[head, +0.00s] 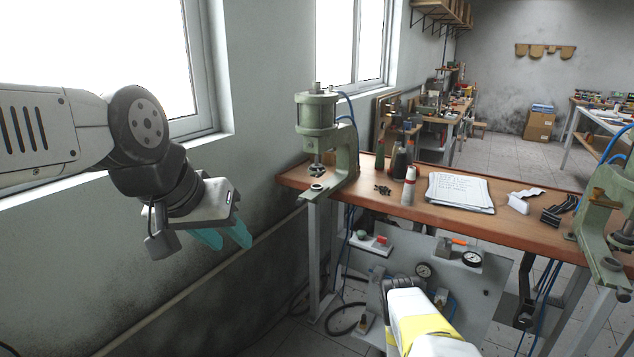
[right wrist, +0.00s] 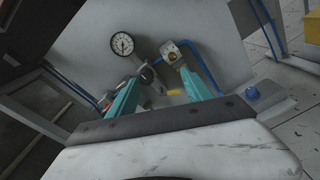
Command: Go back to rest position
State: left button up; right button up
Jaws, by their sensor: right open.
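My left gripper (head: 233,246) hangs in front of the grey wall at the left in the head view. Its two teal fingers point down and right, with a gap between them and nothing in it. My right arm comes in at the bottom of the head view, before the grey pneumatic panel (head: 490,290) under the bench; its fingers are hidden there. In the right wrist view my right gripper (right wrist: 158,76) has its teal fingers wide apart.
A wooden bench (head: 480,222) carries a green press (head: 345,145) at left, another press (head: 605,215) at right, bottles and a paper stack (head: 460,190). Blue hoses hang by the bench legs.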

jog(key=w+r+m+g+y, duration=0.1)
jog(key=w+r+m, duration=0.3)
jog(key=w+r, duration=0.45)
jog(key=w+r+m+g+y, duration=0.1)
jog(key=w+r+m, duration=0.4)
jog(key=r, duration=0.7)
jog(key=s+a+r+m+g+y, duration=0.1)
jog(key=a+r+m+y, duration=0.3)
jog(key=r, duration=0.8)
jog(key=s+a+r+m+y, duration=0.1)
jog(key=a+r+m, duration=0.1)
jog(key=a+r, duration=0.65)
jog(key=s+a+r+m+g+y, duration=0.15)
jog(key=s+a+r, duration=0.25)
jog(key=s+r, duration=0.6)
jog(key=s+a+r+m+g+y, duration=0.1)
jog(key=s+a+r+m+y, duration=0.25)
jog(key=s+r, duration=0.6)
jog(key=s+a+m+g, duration=0.2)
jog(key=s+a+m, duration=0.1)
jog(key=s, duration=2.1)
jog(key=shift+a+r+m+g, duration=0.2)
jog(key=shift+r+m+g, duration=0.1)
jog(key=shift+m+g, duration=0.1)
